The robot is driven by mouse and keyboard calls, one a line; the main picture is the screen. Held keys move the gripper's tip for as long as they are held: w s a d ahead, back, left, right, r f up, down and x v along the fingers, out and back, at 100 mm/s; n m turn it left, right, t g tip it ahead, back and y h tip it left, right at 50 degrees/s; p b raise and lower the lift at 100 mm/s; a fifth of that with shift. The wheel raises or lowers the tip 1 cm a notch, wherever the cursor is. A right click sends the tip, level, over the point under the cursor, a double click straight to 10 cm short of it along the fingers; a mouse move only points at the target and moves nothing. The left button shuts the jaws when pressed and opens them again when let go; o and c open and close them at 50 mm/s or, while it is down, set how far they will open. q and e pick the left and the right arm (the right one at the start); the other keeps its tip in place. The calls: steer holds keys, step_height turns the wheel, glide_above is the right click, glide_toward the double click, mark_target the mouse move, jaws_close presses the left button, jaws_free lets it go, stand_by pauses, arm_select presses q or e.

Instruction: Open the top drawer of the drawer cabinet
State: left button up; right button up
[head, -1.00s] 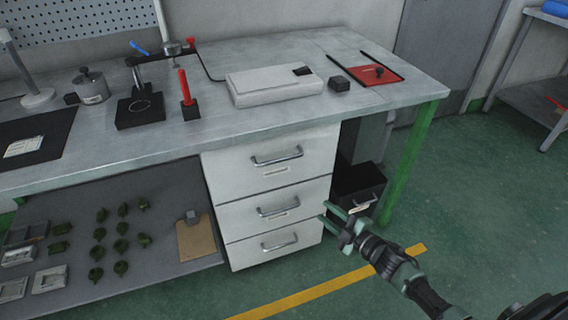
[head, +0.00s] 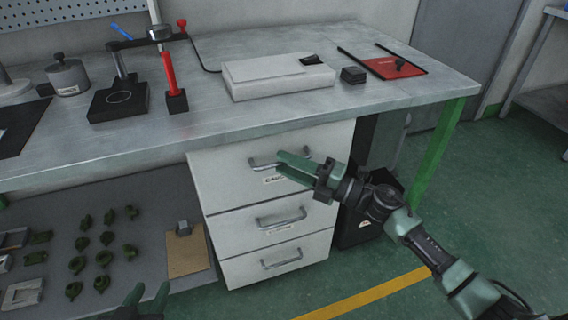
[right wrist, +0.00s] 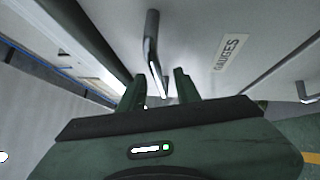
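The white drawer cabinet (head: 225,215) stands under the workbench, with three drawers stacked in it. The top drawer (head: 226,178) looks shut; its metal bar handle (head: 262,163) is partly covered by my right gripper (head: 280,164). In the right wrist view the handle (right wrist: 151,45) runs between the open fingers of my right gripper (right wrist: 160,88), with gaps beside it. Whether a finger touches it I cannot tell. A "GAUGES" label (right wrist: 231,52) is on the drawer front. My left gripper (head: 149,291) is low at the bottom edge, fingers apart and empty, away from the cabinet.
The workbench top (head: 240,120) overhangs the drawers and carries a white box (head: 278,80), a black-based stand (head: 118,103) and a red tray (head: 392,66). A lower shelf (head: 150,215) with several green parts lies left of the cabinet. A green bench leg (head: 438,150) stands right.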

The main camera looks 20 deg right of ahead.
steer(key=shift+w+a, duration=0.4)
steer(key=shift+a, duration=0.05)
steer(key=shift+c, duration=0.3)
steer(key=shift+r, duration=0.1)
jaws_close()
stand_by(0.8)
